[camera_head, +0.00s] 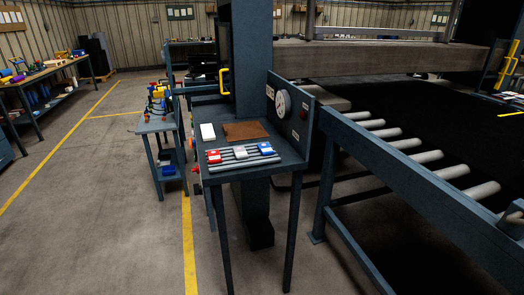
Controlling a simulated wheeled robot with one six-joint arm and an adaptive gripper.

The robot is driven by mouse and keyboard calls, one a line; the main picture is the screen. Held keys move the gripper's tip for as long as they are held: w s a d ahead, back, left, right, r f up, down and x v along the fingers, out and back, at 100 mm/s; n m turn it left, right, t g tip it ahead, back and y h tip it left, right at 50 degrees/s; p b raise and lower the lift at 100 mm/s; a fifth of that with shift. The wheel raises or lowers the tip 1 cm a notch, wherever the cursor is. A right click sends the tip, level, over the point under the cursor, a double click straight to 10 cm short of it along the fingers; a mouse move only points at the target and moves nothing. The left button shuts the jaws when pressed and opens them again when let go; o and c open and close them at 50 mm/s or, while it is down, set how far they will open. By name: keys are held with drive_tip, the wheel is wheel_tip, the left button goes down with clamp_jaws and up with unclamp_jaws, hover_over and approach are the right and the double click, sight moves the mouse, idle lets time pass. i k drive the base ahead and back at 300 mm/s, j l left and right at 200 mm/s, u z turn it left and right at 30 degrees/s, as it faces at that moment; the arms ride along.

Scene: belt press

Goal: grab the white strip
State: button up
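A small blue-grey table (290,163) stands at the machine in the middle of the view. A white rectangular piece (208,131) lies flat at its back left, left of a brown mat (246,131). Near the front lie several grey ribbed bars. On them sit a red and white piece (214,156), a white and grey piece (240,152) and a blue and white piece (265,149). I cannot tell for sure which white piece is the strip. My gripper is not in view.
A panel with a round gauge (283,103) rises at the table's right edge. A roller conveyor (400,142) stands to the right. A cluttered small cart (157,126) stands to the left. A workbench (40,76) is far left. Floor in front is clear.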

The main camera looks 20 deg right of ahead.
sight(208, 133)
drive_tip(key=i+j, duration=0.2)
drive_tip(key=j, duration=0.2)
drive_tip(key=i+j, duration=0.15)
drive_tip(key=j, duration=0.25)
drive_tip(key=i+j, duration=0.2)
drive_tip(key=j, duration=0.2)
drive_tip(key=i+j, duration=0.15)
drive_tip(key=j, duration=0.25)
